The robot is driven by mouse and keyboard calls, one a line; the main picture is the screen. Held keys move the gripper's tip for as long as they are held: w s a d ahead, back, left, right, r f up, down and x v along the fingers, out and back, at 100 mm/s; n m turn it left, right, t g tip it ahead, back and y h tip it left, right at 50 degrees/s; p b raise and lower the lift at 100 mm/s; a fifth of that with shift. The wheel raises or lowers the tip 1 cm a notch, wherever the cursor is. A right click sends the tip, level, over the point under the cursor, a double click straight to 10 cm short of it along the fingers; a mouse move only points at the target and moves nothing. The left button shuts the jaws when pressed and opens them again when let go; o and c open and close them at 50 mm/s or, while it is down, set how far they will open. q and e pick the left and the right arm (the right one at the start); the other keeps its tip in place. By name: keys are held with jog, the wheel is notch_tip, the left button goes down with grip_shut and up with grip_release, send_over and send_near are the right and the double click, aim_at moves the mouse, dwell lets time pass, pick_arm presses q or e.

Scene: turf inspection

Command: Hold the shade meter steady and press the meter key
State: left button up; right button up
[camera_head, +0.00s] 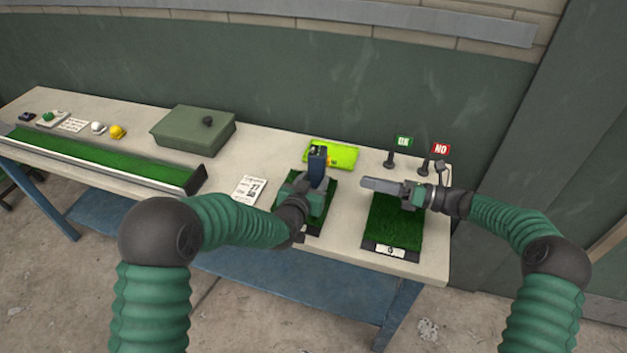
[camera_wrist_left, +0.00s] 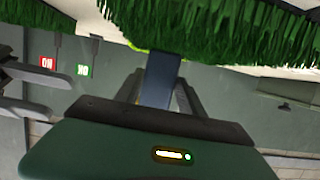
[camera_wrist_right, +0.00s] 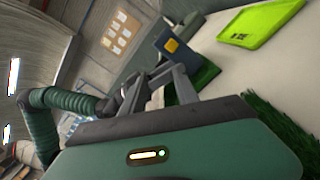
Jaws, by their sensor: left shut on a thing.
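The shade meter (camera_head: 318,158) is a dark blue upright block with a small yellow-orange patch on the side facing my right gripper; the patch shows clearly in the right wrist view (camera_wrist_right: 172,46). My left gripper (camera_head: 316,178) is shut on the meter and holds it upright over the left turf sample (camera_head: 320,209); the left wrist view shows the meter (camera_wrist_left: 161,79) between the fingers. My right gripper (camera_head: 369,184) is empty, its fingers a little apart, pointing left towards the meter with a gap between. It is above the right turf sample (camera_head: 392,228).
A lime-green tray (camera_head: 345,157) lies behind the meter. OK (camera_head: 403,142) and NO (camera_head: 441,149) signs stand at the back right. A printed card (camera_head: 249,190), a green box (camera_head: 193,131) and a long turf strip (camera_head: 95,160) are to the left.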

jog(key=shift+a+r, duration=0.1)
jog(key=shift+a, duration=0.55)
grip_shut()
jog(key=shift+d, duration=0.35)
jog(key=shift+a, duration=0.15)
dwell(0.5)
